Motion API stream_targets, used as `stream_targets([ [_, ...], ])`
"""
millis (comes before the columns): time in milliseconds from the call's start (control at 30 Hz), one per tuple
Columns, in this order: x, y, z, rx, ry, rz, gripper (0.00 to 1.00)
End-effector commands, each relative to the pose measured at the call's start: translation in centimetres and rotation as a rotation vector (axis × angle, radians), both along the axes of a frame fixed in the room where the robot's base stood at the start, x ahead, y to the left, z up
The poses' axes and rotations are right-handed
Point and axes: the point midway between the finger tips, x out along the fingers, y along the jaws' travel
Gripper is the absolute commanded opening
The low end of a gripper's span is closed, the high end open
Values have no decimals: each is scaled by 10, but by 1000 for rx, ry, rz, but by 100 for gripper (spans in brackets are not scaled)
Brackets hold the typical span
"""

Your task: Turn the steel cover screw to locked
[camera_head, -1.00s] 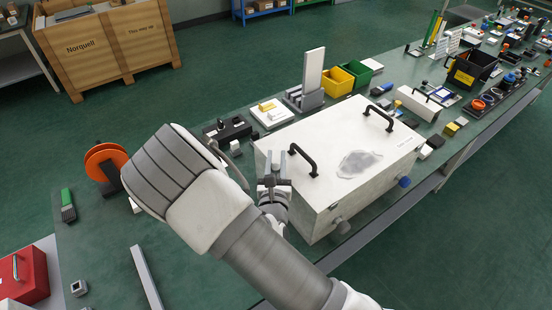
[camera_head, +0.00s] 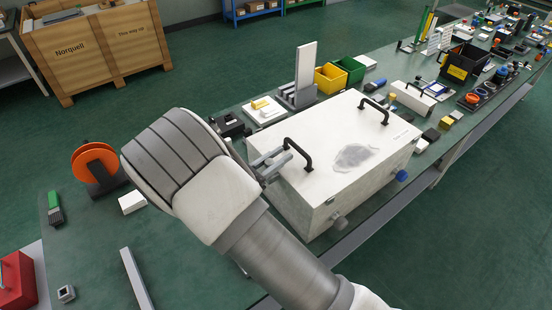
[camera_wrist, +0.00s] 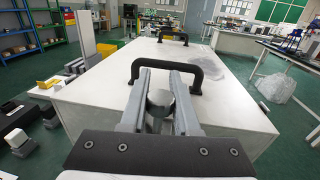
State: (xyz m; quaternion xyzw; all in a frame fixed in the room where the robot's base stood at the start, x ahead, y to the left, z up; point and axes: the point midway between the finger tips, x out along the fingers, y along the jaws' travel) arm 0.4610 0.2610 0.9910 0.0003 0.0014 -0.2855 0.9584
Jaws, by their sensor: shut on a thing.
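A white box (camera_head: 300,205) with black handles stands on the green bench. In the wrist view my gripper (camera_wrist: 160,85) is shut on a small grey round piece (camera_wrist: 160,98), mostly hidden between the fingers. The near handle (camera_wrist: 166,58) shows just beyond the fingertips. Any lock marking is too small to read.
A grey patch (camera_head: 356,157) lies on the box top. Yellow (camera_head: 331,76) and green (camera_head: 348,70) bins and a white tray (camera_head: 266,111) stand behind it. An orange reel (camera_head: 96,163) stands left of my arm.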

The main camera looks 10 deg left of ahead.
Motion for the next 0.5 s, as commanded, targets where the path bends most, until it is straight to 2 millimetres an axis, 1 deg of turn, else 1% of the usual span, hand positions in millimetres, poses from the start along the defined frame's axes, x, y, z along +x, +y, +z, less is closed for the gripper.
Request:
stream_targets([
  [33, 0, 0, -3, 4, -4, -46, 0],
  [500, -10, -11, -2, 0, -3, -479, 0],
])
